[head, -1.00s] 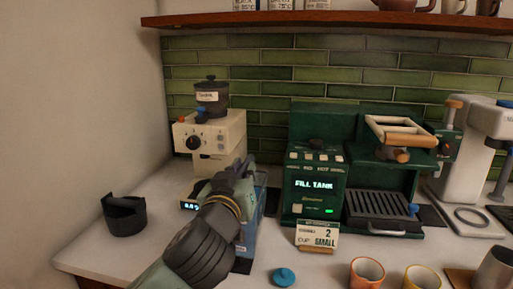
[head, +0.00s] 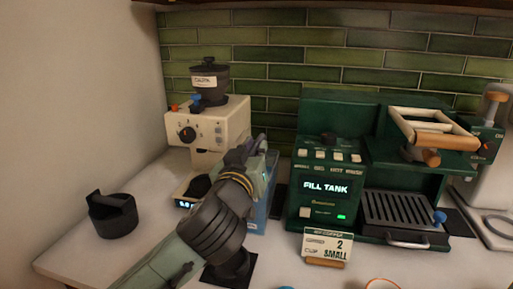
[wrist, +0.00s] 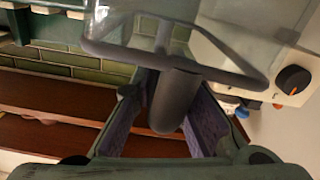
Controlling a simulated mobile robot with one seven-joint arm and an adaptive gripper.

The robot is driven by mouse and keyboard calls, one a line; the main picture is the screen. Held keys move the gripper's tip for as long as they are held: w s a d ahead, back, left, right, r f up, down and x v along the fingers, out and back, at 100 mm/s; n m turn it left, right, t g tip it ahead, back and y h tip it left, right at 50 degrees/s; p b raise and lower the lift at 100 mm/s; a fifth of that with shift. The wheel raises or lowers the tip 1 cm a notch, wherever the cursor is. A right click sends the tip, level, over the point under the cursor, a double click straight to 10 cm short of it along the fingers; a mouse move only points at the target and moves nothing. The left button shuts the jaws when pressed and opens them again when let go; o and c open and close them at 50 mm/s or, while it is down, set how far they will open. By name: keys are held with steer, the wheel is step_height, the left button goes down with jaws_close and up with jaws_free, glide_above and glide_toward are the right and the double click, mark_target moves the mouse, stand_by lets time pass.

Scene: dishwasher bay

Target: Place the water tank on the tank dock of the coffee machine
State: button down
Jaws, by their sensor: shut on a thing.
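The water tank (head: 260,207) is a clear, bluish box, seen in the head view left of the green coffee machine (head: 321,190), partly hidden by my arm. My gripper (head: 245,160) is at its upper part. In the wrist view, the dark tank handle (wrist: 175,98) lies between the fingers of my gripper (wrist: 168,120), which is shut on it. The machine's display reads "FILL TANK". A dark strip (head: 279,200) lies on the counter between tank and machine; I cannot tell whether it is the tank dock.
A cream grinder (head: 220,128) with a dark hopper stands behind my arm. A black container (head: 113,214) is at the left. A dark square pad (head: 240,268) lies below my arm. A sign (head: 327,244) stands before the machine, whose drip tray (head: 400,210) is to the right.

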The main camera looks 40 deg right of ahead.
steer(key=shift+w+d+f+b, duration=0.25)
steer(key=shift+w+d+f, duration=0.1)
steer(key=shift+w+d, duration=0.5)
steer(key=shift+w+d+f+b, duration=0.2)
steer(key=shift+w+d+f, duration=0.1)
steer(key=shift+w+d, duration=0.5)
steer(key=x, duration=0.2)
steer(key=shift+d+f, duration=0.2)
steer(key=shift+d, duration=0.15)
steer(key=x, duration=0.2)
steer(key=f+x, duration=0.1)
steer(key=x, duration=0.2)
steer(key=shift+w+d, duration=0.2)
steer(key=shift+d, duration=0.05)
steer(key=shift+s, duration=0.35)
steer(key=shift+f+b, duration=0.65)
stand_by(0.6)
steer(key=c, duration=1.6)
jaws_free()
steer(key=shift+o, duration=0.4)
